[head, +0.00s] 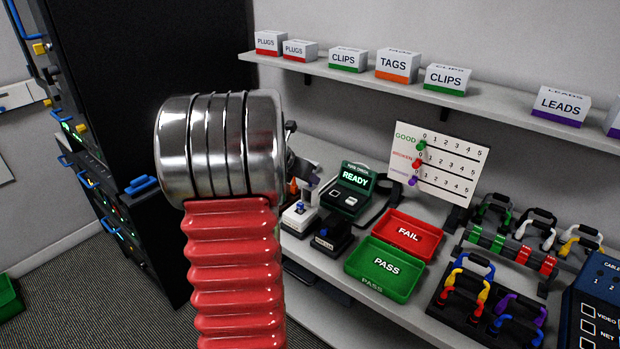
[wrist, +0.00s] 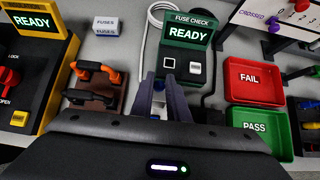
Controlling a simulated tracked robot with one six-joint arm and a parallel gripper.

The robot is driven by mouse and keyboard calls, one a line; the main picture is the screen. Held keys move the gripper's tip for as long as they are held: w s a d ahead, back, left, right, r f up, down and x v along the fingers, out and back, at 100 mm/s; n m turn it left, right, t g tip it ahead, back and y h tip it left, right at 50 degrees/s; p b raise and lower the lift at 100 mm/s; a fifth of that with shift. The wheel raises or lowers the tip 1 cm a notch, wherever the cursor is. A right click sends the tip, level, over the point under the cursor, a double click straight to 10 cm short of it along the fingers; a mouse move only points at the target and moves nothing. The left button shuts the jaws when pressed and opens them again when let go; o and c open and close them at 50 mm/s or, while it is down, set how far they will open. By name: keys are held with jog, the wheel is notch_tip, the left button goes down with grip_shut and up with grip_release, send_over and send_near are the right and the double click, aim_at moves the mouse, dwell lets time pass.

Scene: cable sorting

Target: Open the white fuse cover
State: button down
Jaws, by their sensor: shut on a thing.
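In the wrist view, a piece of the white holder (wrist: 160,112) shows between the fingers of my gripper (wrist: 166,82). The fingers are close together, shut on what appears to be the white fuse cover. The cover is mostly hidden by the fingers, so its angle cannot be told. In the head view my arm hides much of the gripper.
The fuse-check device (wrist: 188,45) reads READY just beyond the fingers. The red FAIL tray (wrist: 251,79) and green PASS tray (wrist: 258,127) lie to the right. A shelf (head: 420,97) runs above the bench.

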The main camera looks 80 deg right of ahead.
jog(key=shift+s+d+r, duration=0.15)
jog(key=shift+s+d, duration=0.15)
jog(key=shift+s, duration=0.1)
jog(key=c, duration=2)
grip_release()
jog(key=shift+o, duration=1.4)
jog(key=shift+w, duration=0.15)
jog(key=shift+a, duration=0.1)
jog(key=v, duration=1.3)
jog(key=shift+a, duration=0.2)
jog(key=shift+w, duration=0.2)
jog(key=shift+c, duration=0.4)
